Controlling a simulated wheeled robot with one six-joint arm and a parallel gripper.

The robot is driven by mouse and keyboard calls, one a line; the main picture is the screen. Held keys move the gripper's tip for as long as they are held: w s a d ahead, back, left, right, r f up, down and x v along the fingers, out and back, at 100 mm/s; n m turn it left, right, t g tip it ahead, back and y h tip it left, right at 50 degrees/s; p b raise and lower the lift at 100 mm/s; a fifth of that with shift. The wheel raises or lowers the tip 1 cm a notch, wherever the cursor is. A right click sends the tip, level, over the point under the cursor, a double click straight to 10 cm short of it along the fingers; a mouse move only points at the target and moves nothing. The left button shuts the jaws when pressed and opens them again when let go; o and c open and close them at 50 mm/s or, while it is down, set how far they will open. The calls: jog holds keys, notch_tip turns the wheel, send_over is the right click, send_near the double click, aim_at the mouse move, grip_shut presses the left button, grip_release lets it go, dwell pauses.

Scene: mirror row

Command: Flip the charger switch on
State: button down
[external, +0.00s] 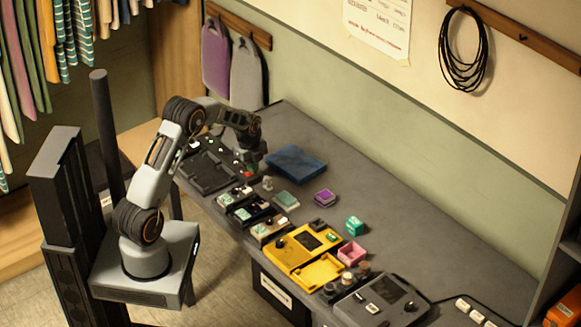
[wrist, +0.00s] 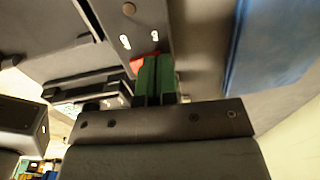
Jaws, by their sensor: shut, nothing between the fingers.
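My gripper (external: 252,163) points down over the right end of a dark panel (external: 207,172) at the left end of the bench. In the wrist view the green fingertips of my gripper (wrist: 155,78) are together with nothing between them. A small red part (wrist: 142,64), perhaps the charger switch, shows beside the fingertips and is partly hidden by them. Whether they touch it, and its on or off position, I cannot tell. Two white marks (wrist: 125,41) and a round knob (wrist: 129,9) are on the dark strip beyond it.
A dark blue flat block (external: 296,163) lies right of my gripper, also in the wrist view (wrist: 268,45). Small modules (external: 250,210), a purple block (external: 324,197) and a yellow case (external: 300,252) stand along the bench. The back right of the bench is clear.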

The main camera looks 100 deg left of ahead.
aim_at(247, 173)
jog(key=shift+s+d+f, duration=0.2)
jog(key=shift+s+d, duration=0.1)
jog(key=shift+s+d+r, duration=0.2)
jog(key=shift+s+d, duration=0.1)
jog(key=shift+r, duration=0.15)
dwell(0.3)
notch_tip(247, 173, up, 14)
jog(key=s+d, duration=0.1)
jog(key=shift+s+d+p, duration=0.2)
jog(key=shift+p, duration=0.25)
jog(key=shift+f, duration=0.2)
jog(key=shift+w+a+r+t+b, duration=0.15)
jog(key=shift+w+a+t+b, duration=0.25)
jog(key=shift+b, duration=0.55)
